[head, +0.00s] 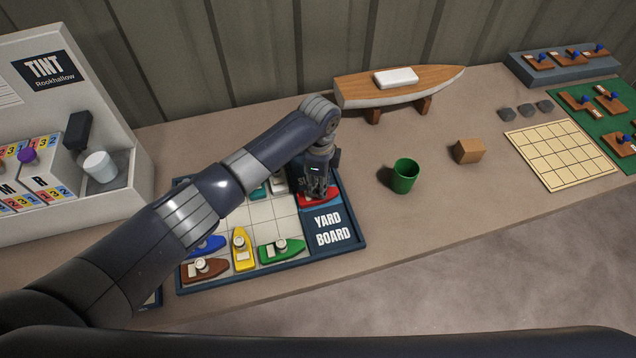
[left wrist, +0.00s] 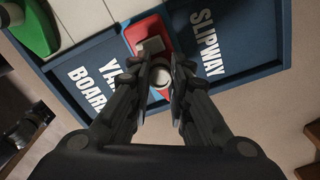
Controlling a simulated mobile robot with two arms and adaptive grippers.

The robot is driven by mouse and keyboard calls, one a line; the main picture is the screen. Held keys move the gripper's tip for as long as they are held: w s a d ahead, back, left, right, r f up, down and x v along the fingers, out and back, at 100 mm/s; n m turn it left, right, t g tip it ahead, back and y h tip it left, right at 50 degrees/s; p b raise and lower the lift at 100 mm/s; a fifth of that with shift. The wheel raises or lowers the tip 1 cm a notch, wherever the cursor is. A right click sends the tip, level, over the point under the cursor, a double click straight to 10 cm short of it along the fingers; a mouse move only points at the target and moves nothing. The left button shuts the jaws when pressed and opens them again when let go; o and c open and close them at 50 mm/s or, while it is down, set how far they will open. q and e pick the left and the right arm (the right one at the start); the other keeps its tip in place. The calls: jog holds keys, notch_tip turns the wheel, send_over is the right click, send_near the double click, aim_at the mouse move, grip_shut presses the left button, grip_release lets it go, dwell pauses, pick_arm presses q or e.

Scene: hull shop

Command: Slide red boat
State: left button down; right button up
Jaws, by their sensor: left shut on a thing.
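The red boat (head: 318,199) lies at the right side of the yard board (head: 352,247), under my left gripper (head: 318,190). In the left wrist view the red boat (left wrist: 155,32) lies between the areas lettered YARD BOARD and SLIPWAY. My left gripper (left wrist: 163,68) points down with its fingers on either side of the boat's white upper part, shut on it. The gripper hides part of the boat in both views. My left arm covers part of the board.
Blue (head: 208,245), brown (head: 204,269), yellow (head: 243,249) and green (head: 281,250) boats sit on the board's near side. A green cup (head: 404,176) and a wooden block (head: 468,151) stand to the right. A model boat (head: 395,88) stands behind.

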pick_arm(q)
jog(key=c, duration=1.4)
grip_release()
jog(key=shift+d, duration=0.3)
jog(key=shift+c, duration=0.2)
jog(key=shift+w, duration=0.1)
notch_tip(320, 180, up, 12)
pick_arm(e)
jog(key=shift+d, duration=0.55)
